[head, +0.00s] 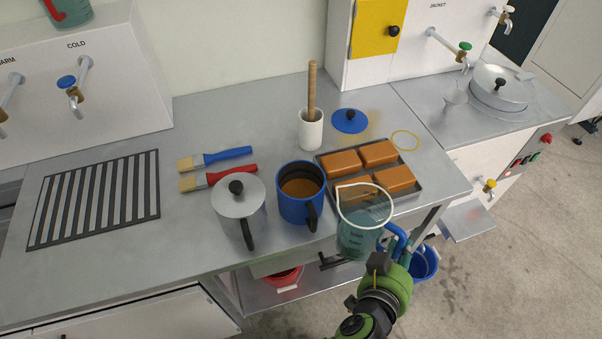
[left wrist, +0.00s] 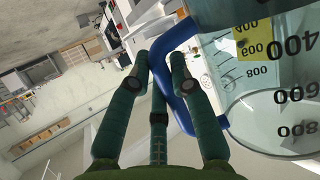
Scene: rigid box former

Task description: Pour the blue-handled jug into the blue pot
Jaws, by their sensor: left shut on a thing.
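The blue-handled jug (head: 362,228) is a see-through, teal-tinted measuring jug with a white rim. Its blue handle (head: 396,238) also shows in the left wrist view (left wrist: 172,75). My left gripper (head: 396,262) is shut on this handle from the right. The jug looks about upright, near the counter's front edge, overlapping the tray in the picture. I cannot tell its height or what is in it. The blue pot (head: 291,208) stands open on the counter, left of the jug, with brown contents (head: 301,188) and a dark handle. My right gripper is not in view.
A lidded grey pot (head: 238,209) stands left of the blue pot. Two brushes (head: 215,157), a white crock (head: 311,132) and a blue lid (head: 349,120) lie behind. A tray (head: 417,182) of orange-brown blocks is behind the jug. A striped grille (head: 98,198) lies at the left.

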